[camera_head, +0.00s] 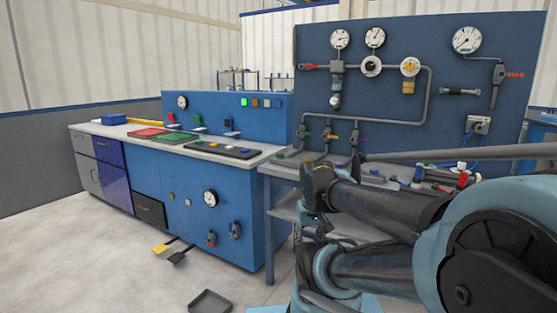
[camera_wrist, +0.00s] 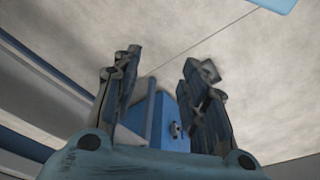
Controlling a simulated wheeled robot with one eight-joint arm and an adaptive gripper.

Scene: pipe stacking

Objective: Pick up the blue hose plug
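My gripper (camera_wrist: 167,62) is open in the wrist view. Its two dark fingers stand well apart, with nothing between the tips. The floor and part of a blue cabinet show beyond them. In the head view my arm fills the lower right, and I cannot make out the fingertips. A small blue piece (camera_head: 403,181) lies on the workbench at the right, behind my arm. It may be the blue hose plug, but it is too small to be sure. No blue hose plug shows clearly in the wrist view.
A blue panel (camera_head: 460,105) with gauges, pipes and valves stands behind the workbench (camera_head: 283,167). A long blue counter (camera_head: 215,194) runs to the left with colored trays on top. A dark tray (camera_head: 210,301) lies on the floor. Open floor is at the lower left.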

